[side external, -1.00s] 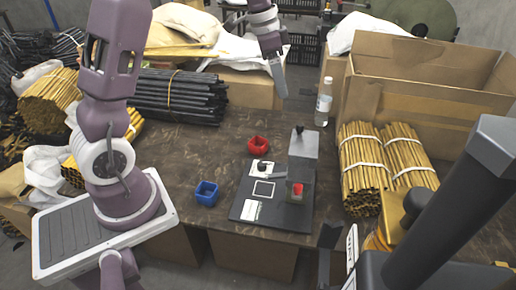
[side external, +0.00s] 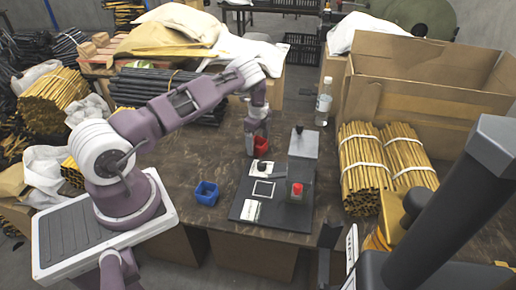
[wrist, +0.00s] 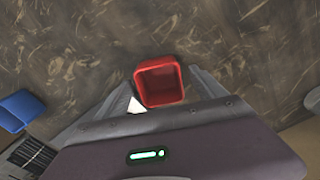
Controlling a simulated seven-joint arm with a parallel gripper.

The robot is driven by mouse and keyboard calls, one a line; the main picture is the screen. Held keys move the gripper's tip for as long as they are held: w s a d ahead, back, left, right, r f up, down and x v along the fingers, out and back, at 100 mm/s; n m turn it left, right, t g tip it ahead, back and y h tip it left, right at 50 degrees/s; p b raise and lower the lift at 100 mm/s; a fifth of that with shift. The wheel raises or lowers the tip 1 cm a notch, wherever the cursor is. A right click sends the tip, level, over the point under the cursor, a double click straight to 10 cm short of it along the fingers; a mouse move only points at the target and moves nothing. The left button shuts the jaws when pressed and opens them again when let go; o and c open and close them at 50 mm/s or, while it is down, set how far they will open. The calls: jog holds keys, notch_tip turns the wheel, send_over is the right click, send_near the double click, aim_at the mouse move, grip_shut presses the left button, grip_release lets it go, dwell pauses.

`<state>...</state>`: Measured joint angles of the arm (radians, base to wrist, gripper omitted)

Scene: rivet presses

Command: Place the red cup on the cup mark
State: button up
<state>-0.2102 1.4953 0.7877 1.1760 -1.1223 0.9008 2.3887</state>
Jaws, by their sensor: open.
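The red cup (side external: 261,146) stands on the brown table behind the dark press plate. In the wrist view the red cup (wrist: 160,82) shows its open top. My gripper (side external: 256,147) is down at the cup, with its arm reaching over from the left. In the wrist view my open gripper (wrist: 160,76) has a finger on each side of the cup. Whether the fingers touch it, I cannot tell. A white square outline (side external: 263,189) lies on the dark plate (side external: 247,210) and looks like the cup mark; nothing stands on it.
A blue container (side external: 206,193) stands left of the plate. The grey press (side external: 302,155) with a red button (side external: 297,188) rises at the plate's right side. A clear bottle (side external: 323,103) and bundled yellow rods (side external: 362,165) are further right.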

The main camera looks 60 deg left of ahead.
jog(key=c, duration=1.6)
